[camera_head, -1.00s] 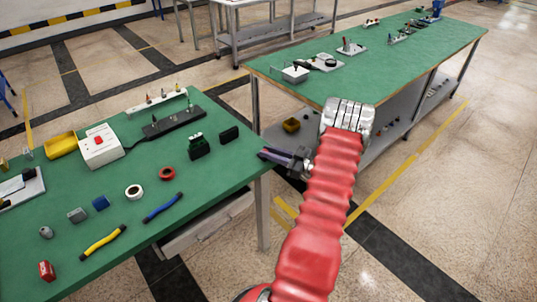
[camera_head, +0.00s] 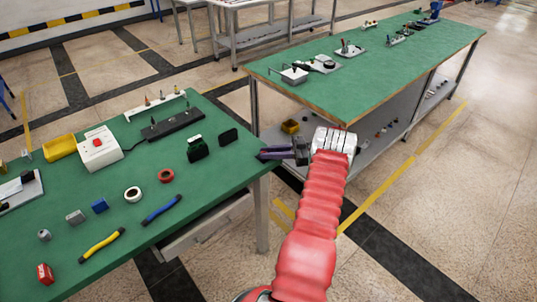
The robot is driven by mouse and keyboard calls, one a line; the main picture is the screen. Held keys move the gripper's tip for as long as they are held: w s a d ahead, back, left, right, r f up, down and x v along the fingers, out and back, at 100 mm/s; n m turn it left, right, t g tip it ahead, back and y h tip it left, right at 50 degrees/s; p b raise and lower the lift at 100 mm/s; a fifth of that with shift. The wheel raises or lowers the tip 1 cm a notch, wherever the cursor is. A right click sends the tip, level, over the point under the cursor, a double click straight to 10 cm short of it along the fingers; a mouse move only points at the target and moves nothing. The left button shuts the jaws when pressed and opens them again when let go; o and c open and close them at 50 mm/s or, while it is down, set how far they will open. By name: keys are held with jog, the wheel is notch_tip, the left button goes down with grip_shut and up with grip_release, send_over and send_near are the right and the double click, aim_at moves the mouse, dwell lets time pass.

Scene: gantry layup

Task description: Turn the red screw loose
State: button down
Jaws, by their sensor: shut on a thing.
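My gripper (camera_head: 264,153) is at the right edge of the near green table, at the end of my red sleeved arm. Its jaws point left. They are shut on a slim dark purple thing, too small here to make out clearly. I cannot pick out a red screw in this view. Whether the gripper touches the table is not clear.
The near green table (camera_head: 215,215) holds a white box with a red button (camera_head: 99,148), a black power strip (camera_head: 172,124), tape rolls, pliers-like yellow (camera_head: 102,243) and blue (camera_head: 162,208) tools and small blocks. A second green table (camera_head: 365,75) stands behind, across a gap.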

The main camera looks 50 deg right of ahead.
jog(key=shift+w+d+n+g+y, duration=0.1)
jog(key=shift+w+n+g+y, duration=0.2)
jog(key=shift+n+g+y, duration=0.65)
jog(key=c, duration=1.6)
grip_release()
jog(key=shift+s, duration=0.1)
jog(key=shift+r, duration=0.1)
jog(key=shift+r, duration=4.85)
